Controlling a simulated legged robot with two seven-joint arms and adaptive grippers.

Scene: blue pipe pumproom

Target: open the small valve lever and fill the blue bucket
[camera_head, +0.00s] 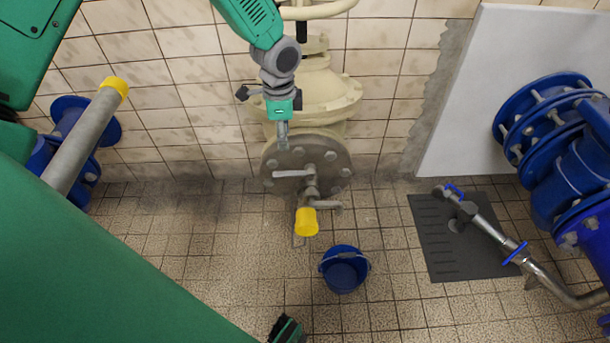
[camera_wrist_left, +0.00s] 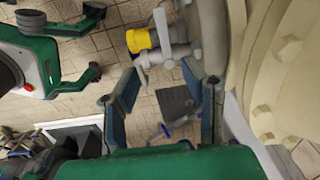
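The small valve sits below the round flange (camera_head: 307,165) in the head view, with a pale lever (camera_head: 294,174) pointing left and a yellow-ended outlet (camera_head: 307,222) pointing down. The wrist view shows the lever (camera_wrist_left: 160,28) and yellow end (camera_wrist_left: 139,40) beyond the fingertips. The blue bucket (camera_head: 343,270) stands upright on the floor, slightly right of the outlet; I cannot make it out in the wrist view. My left gripper (camera_head: 283,140) is above the lever, in front of the flange. Its fingers (camera_wrist_left: 163,90) are apart, with nothing between them. I cannot identify my right gripper.
A large cream valve body (camera_head: 318,88) stands behind my left gripper. Blue flanged pipework (camera_head: 570,170) is at right, beside a dark floor mat (camera_head: 440,240) with a metal pipe (camera_head: 490,232). A grey pipe with a yellow end (camera_head: 85,140) is at left. Tiled floor around the bucket is clear.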

